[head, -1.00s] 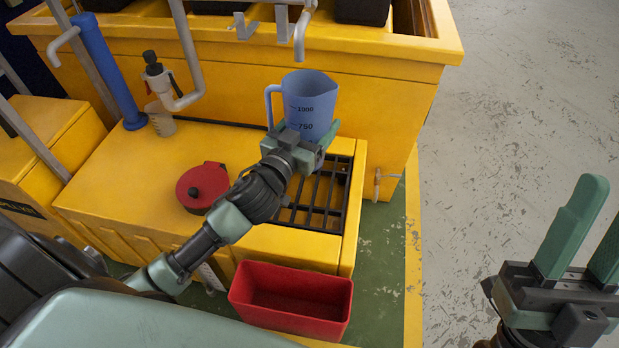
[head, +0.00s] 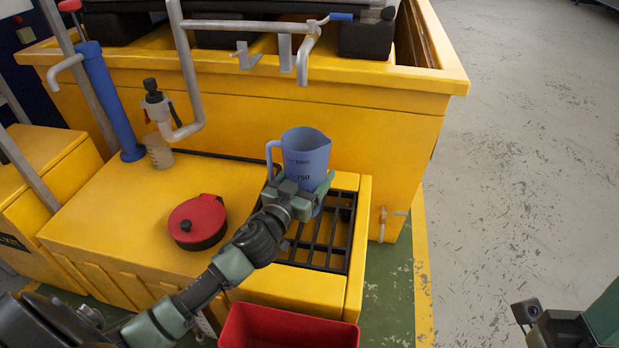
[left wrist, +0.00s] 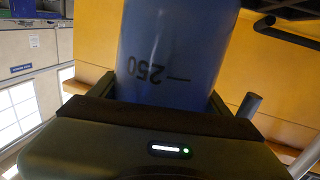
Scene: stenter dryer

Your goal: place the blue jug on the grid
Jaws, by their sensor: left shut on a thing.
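The blue jug (head: 305,160) is a translucent measuring jug with dark graduation marks and a handle on its left. My left gripper (head: 298,196) is shut on its lower part and holds it upright over the back part of the black grid (head: 322,240). I cannot tell whether the jug's base touches the grid, because my gripper hides it. In the left wrist view, the jug (left wrist: 175,50) fills the space between the fingers, with a 250 mark showing upside down. My right gripper is only partly in view at the bottom right; its fingertips are cut off.
A red-lidded round container (head: 198,218) stands on the yellow top left of the grid. A red bin (head: 285,330) is at the front. Grey pipes (head: 302,60) hang behind and above the jug. A small bottle (head: 158,150) and a blue cylinder (head: 110,100) stand at the back left.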

